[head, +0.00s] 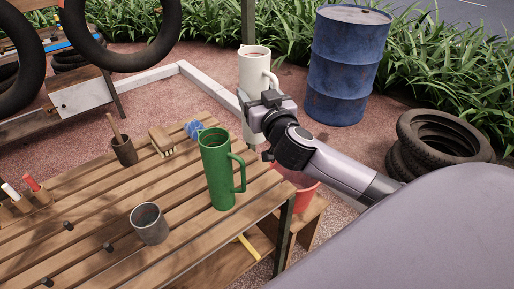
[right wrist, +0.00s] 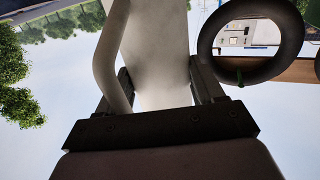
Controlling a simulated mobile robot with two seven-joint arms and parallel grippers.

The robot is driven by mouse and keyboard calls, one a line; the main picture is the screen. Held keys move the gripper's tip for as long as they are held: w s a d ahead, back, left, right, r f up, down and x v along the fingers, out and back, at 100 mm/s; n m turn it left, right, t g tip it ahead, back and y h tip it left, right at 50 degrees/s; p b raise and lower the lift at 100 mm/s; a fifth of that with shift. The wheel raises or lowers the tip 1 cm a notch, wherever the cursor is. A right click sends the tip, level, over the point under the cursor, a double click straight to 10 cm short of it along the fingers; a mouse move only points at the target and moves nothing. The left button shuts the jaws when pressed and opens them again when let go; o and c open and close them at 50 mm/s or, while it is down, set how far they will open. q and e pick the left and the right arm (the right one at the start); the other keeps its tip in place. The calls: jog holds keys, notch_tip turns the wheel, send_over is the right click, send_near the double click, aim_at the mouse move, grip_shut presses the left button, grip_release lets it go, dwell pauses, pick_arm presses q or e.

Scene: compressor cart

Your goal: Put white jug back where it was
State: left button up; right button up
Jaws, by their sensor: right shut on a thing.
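The gripper hides part of the jug's middle. My left gripper is in neither view.
On the table stand a green jug (head: 217,172), a grey metal cup (head: 149,224), a brown cup with a stick (head: 124,150), a brush (head: 161,141) and a blue item (head: 193,129). A red bucket (head: 303,192) is below. A blue barrel (head: 346,65) and tyres (head: 440,135) stand right.

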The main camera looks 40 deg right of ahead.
aim_at(258, 141)
notch_tip(258, 141, down, 10)
jog(key=b, duration=0.2)
jog(key=shift+r+b, duration=0.1)
jog(key=shift+b, duration=0.2)
notch_tip(258, 141, down, 4)
jog(key=shift+f+b, duration=0.25)
jog(key=shift+b, duration=0.9)
jog(key=shift+r, duration=0.15)
jog(key=o, duration=1.4)
jog(key=shift+f, duration=0.25)
jog(key=shift+o, duration=0.2)
jog(key=shift+r, duration=0.15)
